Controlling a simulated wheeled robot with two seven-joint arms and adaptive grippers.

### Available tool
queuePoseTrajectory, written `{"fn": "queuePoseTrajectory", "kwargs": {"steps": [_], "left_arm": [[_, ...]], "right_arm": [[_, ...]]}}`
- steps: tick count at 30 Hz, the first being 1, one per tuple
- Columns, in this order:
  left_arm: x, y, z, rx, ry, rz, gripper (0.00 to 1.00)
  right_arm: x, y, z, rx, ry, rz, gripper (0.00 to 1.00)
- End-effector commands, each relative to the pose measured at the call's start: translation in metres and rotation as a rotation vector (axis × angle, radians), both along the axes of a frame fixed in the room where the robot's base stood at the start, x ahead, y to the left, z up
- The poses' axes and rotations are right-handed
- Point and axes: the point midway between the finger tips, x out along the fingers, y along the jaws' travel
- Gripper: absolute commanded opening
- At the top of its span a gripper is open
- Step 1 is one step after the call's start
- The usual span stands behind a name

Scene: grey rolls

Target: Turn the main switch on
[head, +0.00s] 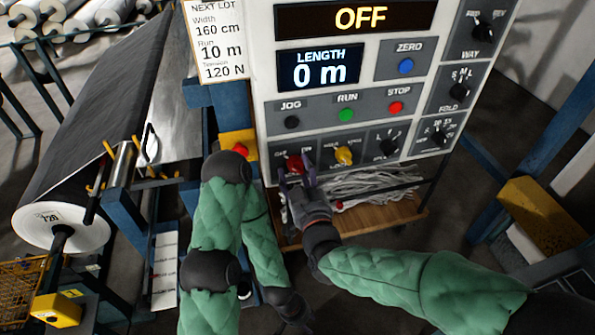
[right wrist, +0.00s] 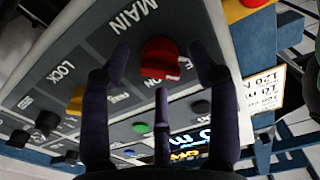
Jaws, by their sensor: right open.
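The main switch is a red rotary knob (head: 295,163) at the lower left of the control panel (head: 262,60), whose top display reads OFF. My right gripper (head: 297,180) is just below the knob in the head view. In the right wrist view the red knob (right wrist: 158,58) lies between the spread dark fingers of my right gripper (right wrist: 163,65), under the word MAIN. The gripper is open; I cannot tell whether a finger touches the knob. My left gripper (head: 293,312) hangs low near the bottom edge, dark and partly cut off, its fingers unclear.
A yellow knob (head: 343,155) sits right of the red one. JOG, RUN and STOP buttons (head: 396,107) are above. A red button on a yellow box (head: 240,143) is at the panel's left.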

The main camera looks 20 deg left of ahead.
Motion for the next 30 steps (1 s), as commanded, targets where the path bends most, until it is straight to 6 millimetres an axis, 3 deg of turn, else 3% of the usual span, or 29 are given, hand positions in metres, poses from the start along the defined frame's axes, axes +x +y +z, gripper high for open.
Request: {"fn": "queuePoseTrajectory", "kwargs": {"steps": [13, 14, 19, 30], "left_arm": [[0.0, 0.0, -0.0009, 0.0, 0.0, 0.0, 0.4], [0.0, 0.0, -0.0009, 0.0, 0.0, 0.0, 0.4], [0.0, 0.0, -0.0009, 0.0, 0.0, 0.0, 0.4], [0.0, 0.0, -0.0066, 0.0, 0.0, 0.0, 0.4]], "right_arm": [[0.0086, 0.0059, 0.0004, 0.001, -0.001, 0.0, 0.61], [0.0085, 0.0058, 0.0004, 0.001, -0.001, 0.0, 0.55], [0.0084, 0.0058, 0.0003, 0.0, 0.0, 0.0, 0.07], [0.0082, 0.0059, -0.0007, 0.027, 0.017, 0.0, 0.05]]}}
